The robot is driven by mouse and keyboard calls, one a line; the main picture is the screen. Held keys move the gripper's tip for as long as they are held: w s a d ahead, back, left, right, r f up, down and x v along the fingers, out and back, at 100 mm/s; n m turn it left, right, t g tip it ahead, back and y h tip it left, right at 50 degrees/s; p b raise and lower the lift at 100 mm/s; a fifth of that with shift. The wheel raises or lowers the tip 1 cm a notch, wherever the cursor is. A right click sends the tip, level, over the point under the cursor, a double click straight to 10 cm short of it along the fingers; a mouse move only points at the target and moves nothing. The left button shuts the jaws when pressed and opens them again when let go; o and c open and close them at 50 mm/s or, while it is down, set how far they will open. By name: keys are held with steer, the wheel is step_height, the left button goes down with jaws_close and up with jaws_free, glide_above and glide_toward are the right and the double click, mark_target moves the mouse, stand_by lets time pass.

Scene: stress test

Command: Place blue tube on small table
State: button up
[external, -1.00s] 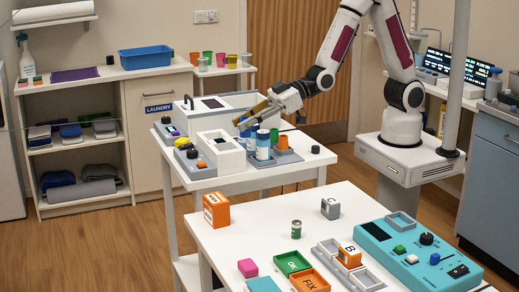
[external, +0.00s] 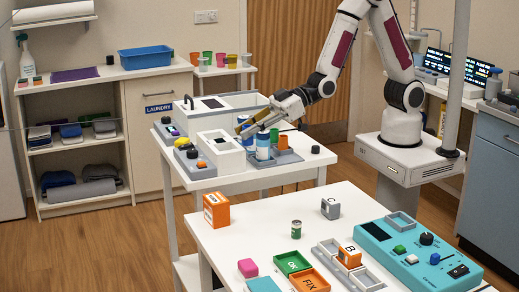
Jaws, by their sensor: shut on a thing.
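A small white table (external: 235,71) with several coloured cups stands at the back against the wall. The white table with devices (external: 318,158) is under my gripper.
A white box (external: 222,152) with an opening and a grey unit with a yellow knob (external: 182,142) stand left of the gripper. A green cylinder (external: 274,136) and an orange one (external: 282,143) stand close right. The front table has free room at its middle.

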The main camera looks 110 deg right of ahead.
steer(key=w+a+f+n+g+y, duration=0.1)
steer(key=w+a+f+n+y, duration=0.15)
steer(key=a, duration=0.65)
steer(key=w+a+f+n+g+y, duration=0.1)
steer(key=a+f+n+y, duration=0.25)
steer(key=a, duration=0.45)
steer(key=s+a+n+g+y, duration=0.2)
steer(key=a+n+g, duration=0.1)
steer(key=a, duration=0.4)
steer(key=s+a+n+g+y, duration=0.1)
steer(key=a+n+g+y, duration=0.1)
steer(key=a, duration=0.6)
steer(key=shift+s+a+f+n+g+y, duration=0.3)
steer(key=shift+s+n+g+y, duration=0.1)
steer(key=shift+n+y, duration=0.35)
steer(key=shift+f, duration=0.1)
steer(key=shift+f, duration=3.05)
steer(key=shift+f, duration=1.85)
steer(key=shift+f, duration=0.2)
